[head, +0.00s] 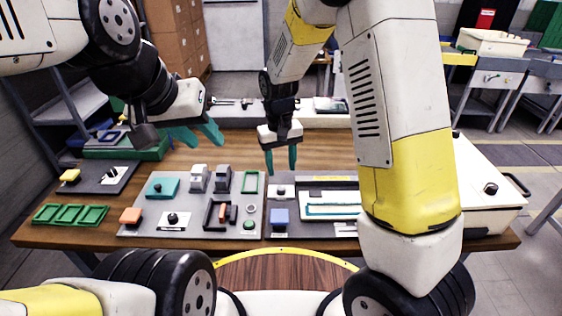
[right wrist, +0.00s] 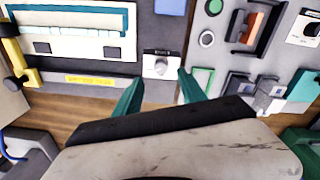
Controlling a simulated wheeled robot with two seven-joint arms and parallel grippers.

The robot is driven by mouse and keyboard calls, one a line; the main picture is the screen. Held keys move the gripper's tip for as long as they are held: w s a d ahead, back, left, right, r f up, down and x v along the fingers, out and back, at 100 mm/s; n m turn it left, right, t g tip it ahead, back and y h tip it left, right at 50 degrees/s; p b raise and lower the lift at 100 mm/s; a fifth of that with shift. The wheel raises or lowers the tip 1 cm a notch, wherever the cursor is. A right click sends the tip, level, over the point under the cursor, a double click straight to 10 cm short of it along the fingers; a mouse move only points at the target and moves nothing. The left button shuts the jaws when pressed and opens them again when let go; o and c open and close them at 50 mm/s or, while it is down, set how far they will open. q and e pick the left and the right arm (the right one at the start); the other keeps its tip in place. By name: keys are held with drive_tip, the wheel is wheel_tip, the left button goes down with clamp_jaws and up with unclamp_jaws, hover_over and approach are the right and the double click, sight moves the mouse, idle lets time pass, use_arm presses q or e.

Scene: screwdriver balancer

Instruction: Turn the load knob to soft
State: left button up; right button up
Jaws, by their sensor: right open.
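A small silver knob (head: 281,191) on a white plate sits at the upper left of the right-hand grey panel; the right wrist view also shows this knob (right wrist: 160,65), and its label is too blurred to read. My right gripper (head: 281,168) is open and empty above this knob, fingers pointing down, with the knob ahead between its teal fingertips. Other black knobs are on the middle panel (head: 172,218), the left panel (head: 111,174) and the white box (head: 490,188). I cannot tell which is the load knob. My left gripper (head: 197,136) is open and empty above the table's back left.
The right panel has a blue block (head: 280,216) and a white tray (head: 332,205). The middle panel carries an orange block (head: 130,216), a teal block (head: 162,187) and grey holders (head: 198,178). Green trays (head: 70,214) lie at the left. Bare wood (head: 240,152) shows behind the panels.

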sight(281, 188)
drive_tip(key=shift+w+a+f, duration=0.1)
drive_tip(key=shift+w+f, duration=0.1)
drive_tip(key=shift+f, duration=0.25)
drive_tip(key=shift+w+a+f, duration=0.1)
drive_tip(key=shift+w+f, duration=0.1)
drive_tip(key=shift+f, duration=0.2)
drive_tip(key=f, duration=0.7)
drive_tip(key=shift+d+f, duration=0.1)
drive_tip(key=shift+d, duration=0.1)
clamp_jaws()
